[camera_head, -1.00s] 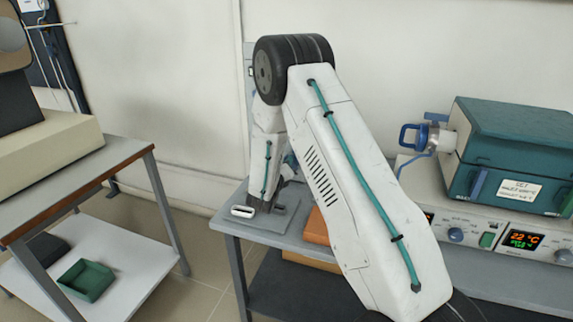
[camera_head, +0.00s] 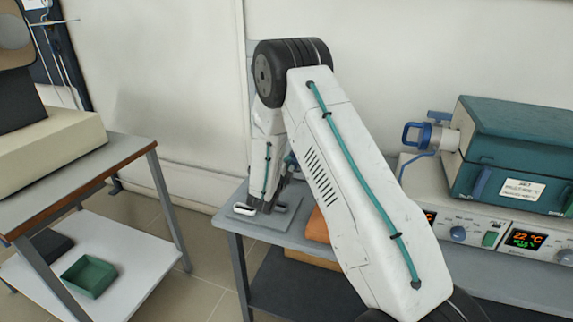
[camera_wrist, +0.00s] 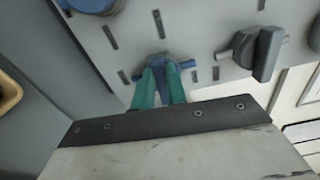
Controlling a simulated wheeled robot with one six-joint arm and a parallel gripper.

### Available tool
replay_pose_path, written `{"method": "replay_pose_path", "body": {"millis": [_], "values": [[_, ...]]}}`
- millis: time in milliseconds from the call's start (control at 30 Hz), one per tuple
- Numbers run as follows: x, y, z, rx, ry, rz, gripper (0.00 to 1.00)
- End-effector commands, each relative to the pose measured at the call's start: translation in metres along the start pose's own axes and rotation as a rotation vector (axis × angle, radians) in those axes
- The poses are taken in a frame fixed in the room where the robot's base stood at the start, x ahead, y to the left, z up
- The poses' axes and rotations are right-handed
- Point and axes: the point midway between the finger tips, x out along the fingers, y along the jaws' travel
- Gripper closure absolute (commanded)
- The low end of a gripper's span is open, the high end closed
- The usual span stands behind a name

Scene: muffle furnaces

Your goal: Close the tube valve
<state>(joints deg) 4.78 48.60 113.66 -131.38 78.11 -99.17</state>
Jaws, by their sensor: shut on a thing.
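In the wrist view a small blue valve handle (camera_wrist: 187,64) sits on a grey slotted panel (camera_wrist: 205,30), with short stubs to both sides. My gripper (camera_wrist: 161,75), with two green fingers, is shut on the blue handle. The fingers hide its middle. In the head view my arm reaches down to the left end of the grey table, and the handle cannot be made out there.
A dark grey knob (camera_wrist: 262,52) stands on the panel to the right of my fingers; a blue round part (camera_wrist: 95,4) is at upper left. A teal furnace (camera_head: 515,150) stands right, and a side table (camera_head: 110,160) with a green tray (camera_head: 90,278) stands left.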

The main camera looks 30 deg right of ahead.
Motion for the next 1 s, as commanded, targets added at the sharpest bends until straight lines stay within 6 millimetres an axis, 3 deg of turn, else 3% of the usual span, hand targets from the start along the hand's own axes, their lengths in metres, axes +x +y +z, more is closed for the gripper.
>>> {"method": "replay_pose_path", "body": {"millis": [733,767,833,1000], "values": [[-0.001,0.0035,-0.0014,-0.089,0.001,0.004,1.0],[-0.001,0.0035,-0.0014,-0.089,0.001,0.004,0.81],[-0.0008,0.0033,-0.0013,-0.089,0.001,0.004,0.65],[-0.0003,0.0025,-0.0011,-0.087,0.001,0.002,0.65]]}}
